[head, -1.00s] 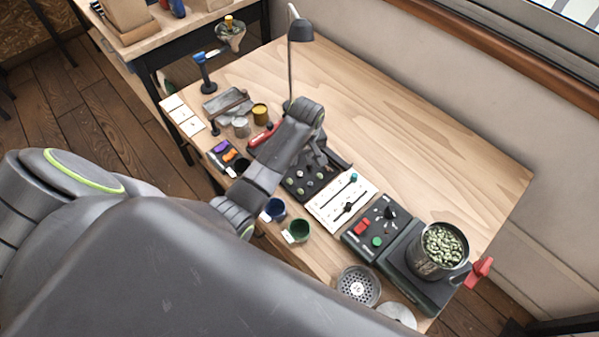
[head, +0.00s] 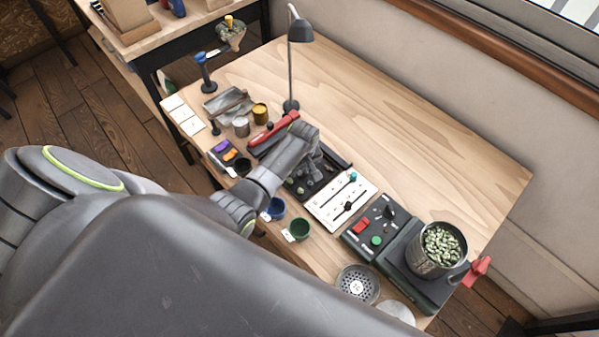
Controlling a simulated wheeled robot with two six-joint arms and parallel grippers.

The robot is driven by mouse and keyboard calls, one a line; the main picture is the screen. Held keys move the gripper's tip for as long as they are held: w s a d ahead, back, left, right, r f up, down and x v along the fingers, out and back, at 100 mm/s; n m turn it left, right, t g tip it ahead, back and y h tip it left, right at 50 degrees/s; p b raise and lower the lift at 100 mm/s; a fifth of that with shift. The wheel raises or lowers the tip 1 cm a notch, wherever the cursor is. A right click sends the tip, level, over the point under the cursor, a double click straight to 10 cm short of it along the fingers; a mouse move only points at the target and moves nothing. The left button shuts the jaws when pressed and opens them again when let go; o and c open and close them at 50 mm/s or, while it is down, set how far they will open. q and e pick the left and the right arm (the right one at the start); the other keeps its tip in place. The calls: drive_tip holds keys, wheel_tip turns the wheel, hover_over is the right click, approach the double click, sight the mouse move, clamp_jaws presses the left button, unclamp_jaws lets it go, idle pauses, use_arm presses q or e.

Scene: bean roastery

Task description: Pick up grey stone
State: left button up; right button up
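My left arm reaches over the table to a black tray (head: 299,194) holding several small stone-like or bean-like pieces, some greenish and some darker. I cannot single out one of them as the grey stone at this size. My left gripper (head: 312,172) points down over the far part of this tray, with its fingers close to the pieces. Its wrist and fingers hide part of the tray. I cannot tell whether the fingers are apart or hold something. My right gripper is not in view.
A white slider panel (head: 340,203) and a dark button box (head: 377,226) stand right of the tray. A blue cup (head: 275,208) and a green cup (head: 299,229) are in front. A red-handled tool (head: 272,131) and a lamp (head: 299,32) are behind. The back right tabletop is clear.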

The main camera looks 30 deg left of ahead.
use_arm(q)
clamp_jaws()
drive_tip(key=shift+r, duration=0.15)
